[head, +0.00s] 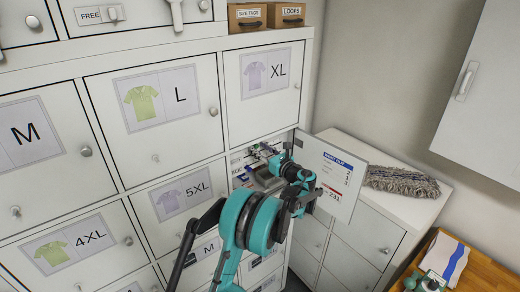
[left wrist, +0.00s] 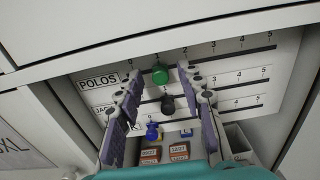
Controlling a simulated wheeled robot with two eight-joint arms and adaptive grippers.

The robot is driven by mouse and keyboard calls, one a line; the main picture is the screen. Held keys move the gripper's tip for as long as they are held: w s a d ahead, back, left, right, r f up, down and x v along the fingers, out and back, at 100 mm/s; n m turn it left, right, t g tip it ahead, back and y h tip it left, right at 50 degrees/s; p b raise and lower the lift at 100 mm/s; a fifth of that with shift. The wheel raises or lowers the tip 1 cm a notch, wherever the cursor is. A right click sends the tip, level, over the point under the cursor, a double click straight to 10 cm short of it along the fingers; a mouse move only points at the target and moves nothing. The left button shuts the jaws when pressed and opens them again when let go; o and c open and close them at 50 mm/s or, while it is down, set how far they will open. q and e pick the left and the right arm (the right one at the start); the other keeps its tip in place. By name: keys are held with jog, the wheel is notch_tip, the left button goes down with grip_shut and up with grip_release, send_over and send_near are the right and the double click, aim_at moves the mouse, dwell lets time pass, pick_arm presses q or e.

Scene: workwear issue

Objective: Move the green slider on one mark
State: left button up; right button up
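The green slider (left wrist: 160,74) is a round knob on the top row of a white scale panel (left wrist: 225,75), labelled POLOS. It sits at about mark 1 of a scale from 0 to 5. My left gripper (left wrist: 159,73) is open, with one finger on each side of the green knob; I see no clear contact. In the head view my left gripper (head: 264,153) reaches into an open compartment and hides much of the panel. A teal part of my right arm (head: 430,283) shows at the bottom right; its fingers are not clear.
A black knob (left wrist: 168,104) and a blue knob (left wrist: 152,132) sit on lower rows. Small boxes (left wrist: 151,155) lie below them. The open door (head: 334,175) stands just right of my left gripper. A grey mop head (head: 402,182) lies on the white cabinet.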

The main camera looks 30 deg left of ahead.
pick_arm(q)
grip_shut()
jog(key=w, duration=0.1)
jog(key=w+d+b, duration=0.1)
jog(key=w, duration=0.1)
jog(key=shift+w+d, duration=0.2)
jog(key=shift+o, duration=0.6)
grip_release()
jog(key=v, duration=1.2)
jog(key=shift+s+f, duration=0.1)
